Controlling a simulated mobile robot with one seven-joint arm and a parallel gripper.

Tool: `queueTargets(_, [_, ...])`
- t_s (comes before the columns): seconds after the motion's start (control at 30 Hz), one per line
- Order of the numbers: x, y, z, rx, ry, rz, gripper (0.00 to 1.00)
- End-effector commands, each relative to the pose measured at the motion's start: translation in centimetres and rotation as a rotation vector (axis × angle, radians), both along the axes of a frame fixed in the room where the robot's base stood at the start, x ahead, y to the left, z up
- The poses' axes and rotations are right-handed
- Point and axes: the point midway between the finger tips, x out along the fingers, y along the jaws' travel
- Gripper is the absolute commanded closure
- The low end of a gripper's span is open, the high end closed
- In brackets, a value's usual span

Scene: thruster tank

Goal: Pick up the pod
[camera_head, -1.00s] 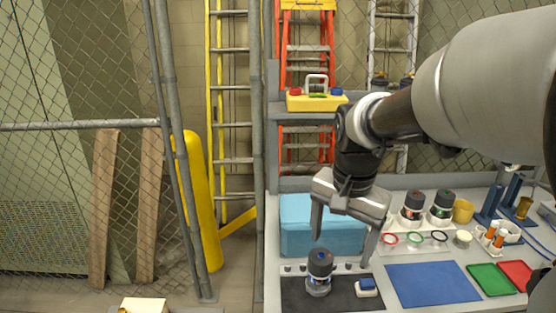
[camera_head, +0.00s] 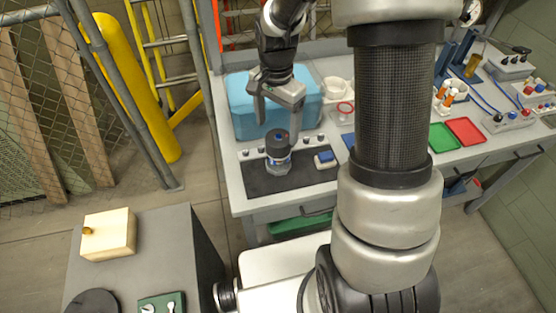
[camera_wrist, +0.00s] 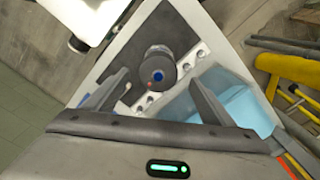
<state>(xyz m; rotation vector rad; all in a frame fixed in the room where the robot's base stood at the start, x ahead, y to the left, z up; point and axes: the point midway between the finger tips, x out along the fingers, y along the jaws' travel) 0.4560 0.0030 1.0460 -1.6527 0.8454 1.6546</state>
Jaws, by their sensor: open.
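In the wrist view the pod (camera_wrist: 157,72) shows between the two open fingers (camera_wrist: 158,78). Nothing is held. I cannot tell the exact height between fingertips and pod.
A small blue-topped block (camera_head: 325,159) lies right of the pod. Green (camera_head: 443,137) and red (camera_head: 465,130) trays lie farther right. A grey cabinet (camera_head: 150,255) with a wooden box (camera_head: 108,235) stands at front left.

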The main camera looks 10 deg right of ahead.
Motion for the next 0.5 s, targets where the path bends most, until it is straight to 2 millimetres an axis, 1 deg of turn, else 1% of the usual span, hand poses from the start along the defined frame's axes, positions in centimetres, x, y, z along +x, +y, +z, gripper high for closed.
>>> queueTargets(0.03, [-0.1, 0.0, -0.9, 0.000, 0.003, 0.000, 0.23])
queueTargets(0.1, [0.0, 0.0, -1.6, 0.000, 0.003, 0.000, 0.23])
queueTargets(0.27, [0.0, 0.0, -2.5, 0.000, 0.000, 0.001, 0.23])
queueTargets(0.33, [-0.1, -0.1, -3.2, 0.000, 0.002, 0.000, 0.23])
queueTargets(0.5, [-0.4, -0.3, -5.8, 0.001, 0.004, 0.001, 0.23])
